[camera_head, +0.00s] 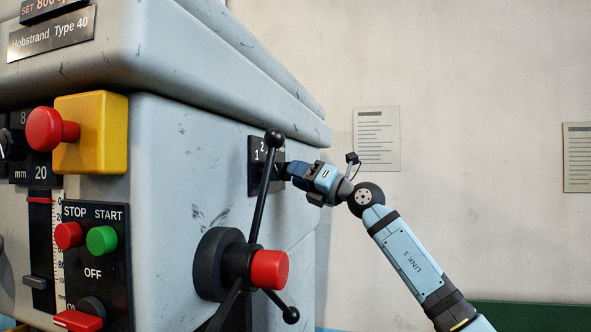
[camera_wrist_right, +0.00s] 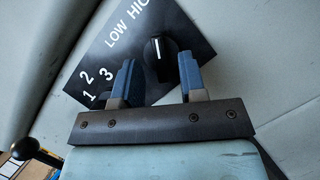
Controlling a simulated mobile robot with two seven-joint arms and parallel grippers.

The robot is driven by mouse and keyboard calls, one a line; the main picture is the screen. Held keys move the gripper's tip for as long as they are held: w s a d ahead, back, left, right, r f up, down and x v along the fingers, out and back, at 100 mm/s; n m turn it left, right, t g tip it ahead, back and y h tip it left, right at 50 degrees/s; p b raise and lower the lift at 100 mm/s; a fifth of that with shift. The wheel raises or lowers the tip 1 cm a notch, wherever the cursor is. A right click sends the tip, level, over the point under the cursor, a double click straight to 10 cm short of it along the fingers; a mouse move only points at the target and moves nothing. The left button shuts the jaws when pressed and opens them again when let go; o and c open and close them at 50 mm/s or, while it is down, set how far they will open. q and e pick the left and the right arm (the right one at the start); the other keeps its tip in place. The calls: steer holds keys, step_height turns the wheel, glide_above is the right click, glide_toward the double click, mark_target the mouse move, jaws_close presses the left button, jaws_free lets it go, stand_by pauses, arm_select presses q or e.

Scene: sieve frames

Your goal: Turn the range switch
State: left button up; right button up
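The range switch, a black knob (camera_wrist_right: 160,48) with a white pointer line, sits on a dark plate (camera_wrist_right: 205,42) beside the words LOW and HIGH in the right wrist view. My right gripper (camera_wrist_right: 158,68) is open, its two blue fingers apart, with the knob between and just beyond the fingertips, nearer the right finger. I cannot tell whether either finger touches it. In the head view the right gripper (camera_head: 284,170) is at the plate (camera_head: 253,165) on the machine's side, and the knob is hidden. My left gripper is not in view.
A three-armed handle (camera_head: 268,270) with a red hub and black ball ends stands in front of the plate. One rod passes across the plate in the head view. A yellow box (camera_head: 103,133) with a red button and a START/STOP panel (camera_head: 95,285) are at left.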

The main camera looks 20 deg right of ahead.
steer(key=shift+w+a+r, duration=0.1)
steer(key=shift+w+a, duration=0.3)
steer(key=shift+w, duration=0.05)
jaws_close()
